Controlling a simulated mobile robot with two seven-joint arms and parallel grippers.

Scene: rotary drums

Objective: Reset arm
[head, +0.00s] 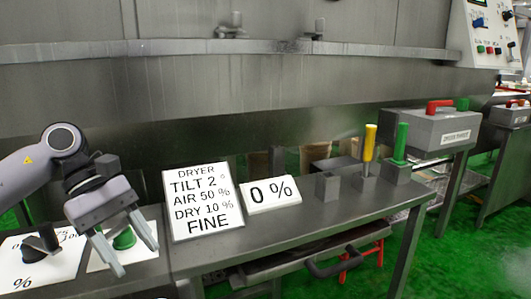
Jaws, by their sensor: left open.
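My left arm comes in from the left. Its gripper (133,258) is open, with its two fingers pointing down at the left part of the metal table. A green knob (124,238) on a white plate (150,213) shows between and just behind the fingers. I cannot tell whether the fingers touch it. No object is held in the gripper. My right gripper is not in view.
A dryer settings sign (202,202) and a 0 % sign (271,194) stand on the metal table (310,219). Yellow (369,143) and green (400,142) handles stand in grey blocks at the right. A grey box (430,130) with a red handle stands beyond. A large steel drum wall (200,85) runs behind.

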